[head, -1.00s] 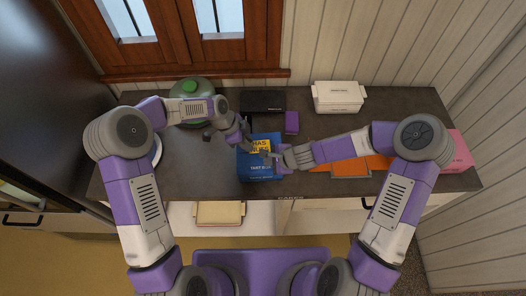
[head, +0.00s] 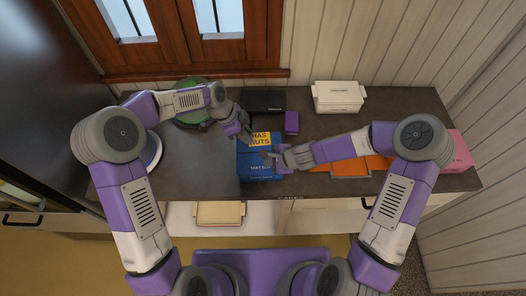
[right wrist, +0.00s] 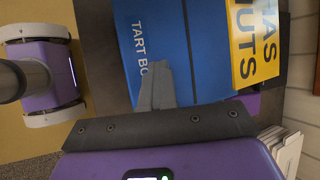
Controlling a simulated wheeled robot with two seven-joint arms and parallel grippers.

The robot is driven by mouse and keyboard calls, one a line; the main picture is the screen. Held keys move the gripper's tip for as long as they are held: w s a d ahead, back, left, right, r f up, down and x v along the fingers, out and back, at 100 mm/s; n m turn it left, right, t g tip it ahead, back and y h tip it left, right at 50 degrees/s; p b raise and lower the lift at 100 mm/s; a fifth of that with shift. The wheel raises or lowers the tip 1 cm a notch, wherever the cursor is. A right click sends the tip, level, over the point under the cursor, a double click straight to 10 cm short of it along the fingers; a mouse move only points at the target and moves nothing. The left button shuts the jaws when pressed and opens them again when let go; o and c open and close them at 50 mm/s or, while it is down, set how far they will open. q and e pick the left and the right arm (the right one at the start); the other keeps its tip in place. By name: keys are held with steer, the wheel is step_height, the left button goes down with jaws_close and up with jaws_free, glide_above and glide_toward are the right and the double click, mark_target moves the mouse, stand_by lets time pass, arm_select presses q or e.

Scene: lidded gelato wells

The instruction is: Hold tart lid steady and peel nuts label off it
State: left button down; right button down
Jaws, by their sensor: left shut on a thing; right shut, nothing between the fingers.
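The blue tart lid (head: 262,168), lettered "TART BO…", lies on the dark counter in the middle of the head view and fills much of the right wrist view (right wrist: 205,60). The yellow nuts label (head: 262,139), reading "HAS NUTS", is at its far part and sits askew to the lid in the right wrist view (right wrist: 252,42). My left gripper (head: 249,140) is shut on the label's left edge. My right gripper (head: 268,156) is shut and empty over the lid, its fingers (right wrist: 155,88) together beside the lettering. I cannot tell whether they press on it.
A black box (head: 264,101) and a small purple block (head: 291,122) stand behind the lid. A white lidded container (head: 338,96) is at the back right. An orange thing (head: 352,168) and a pink one (head: 458,150) lie right. A green round thing (head: 190,118) is left.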

steer(key=shift+s+d+f, duration=0.15)
steer(key=shift+d+f, duration=0.05)
steer(key=shift+f, duration=0.05)
steer(key=shift+r+p, duration=0.85)
steer(key=shift+r, duration=0.05)
steer(key=shift+w+a+r+p, duration=0.1)
steer(key=shift+w+r+p, duration=0.1)
steer(key=shift+r+p, duration=1.35)
steer(key=shift+r, duration=0.2)
steer(key=shift+s+d+r, duration=0.1)
steer(key=shift+d+r, duration=0.2)
steer(key=shift+r, duration=0.15)
steer(key=p+v, duration=0.1)
steer(key=v, duration=1)
steer(key=shift+a, duration=0.1)
